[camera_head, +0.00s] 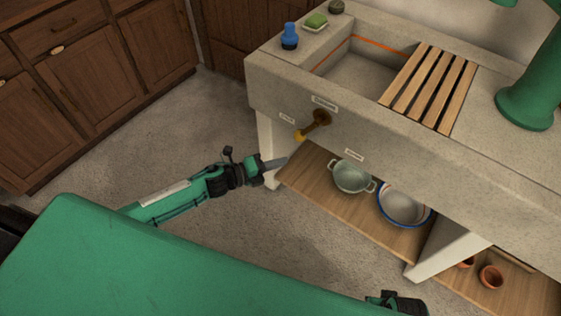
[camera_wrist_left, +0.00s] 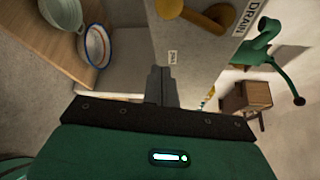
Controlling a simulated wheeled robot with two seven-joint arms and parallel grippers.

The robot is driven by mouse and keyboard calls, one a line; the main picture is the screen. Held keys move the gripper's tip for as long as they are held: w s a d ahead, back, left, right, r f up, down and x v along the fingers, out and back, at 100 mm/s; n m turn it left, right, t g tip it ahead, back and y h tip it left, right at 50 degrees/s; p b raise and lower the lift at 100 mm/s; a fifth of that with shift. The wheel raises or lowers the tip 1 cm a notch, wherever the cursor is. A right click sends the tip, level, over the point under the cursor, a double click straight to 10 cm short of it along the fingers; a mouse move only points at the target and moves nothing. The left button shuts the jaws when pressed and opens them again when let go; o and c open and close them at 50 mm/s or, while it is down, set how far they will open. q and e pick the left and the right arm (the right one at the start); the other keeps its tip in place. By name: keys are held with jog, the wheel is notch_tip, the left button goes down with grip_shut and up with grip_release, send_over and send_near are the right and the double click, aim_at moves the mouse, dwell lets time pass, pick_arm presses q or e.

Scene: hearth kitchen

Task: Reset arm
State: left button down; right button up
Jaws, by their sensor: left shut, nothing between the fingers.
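My left arm reaches in from the left in the head view, and its gripper (camera_head: 280,162) is in front of the stone sink unit (camera_head: 375,155), below and left of the brass drain handle (camera_head: 318,120). The gripper is shut and empty. In the left wrist view, the shut fingers (camera_wrist_left: 162,85) point toward the unit's pale front, with the handle (camera_wrist_left: 195,14) above them and apart from them. A dark gripper-like part of mine shows at the bottom of the head view (camera_head: 395,302), but its fingers cannot be made out.
A wooden shelf (camera_head: 330,198) below the sink holds a green colander (camera_head: 352,177) and a blue-rimmed white basin (camera_head: 404,207). A blue bottle (camera_head: 289,38) and a green sponge (camera_head: 315,21) stand on the sink's top. Wooden cabinets (camera_head: 95,75) line the left. Floor (camera_head: 160,140) between is clear.

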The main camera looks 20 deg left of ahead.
jog(key=shift+d, duration=0.2)
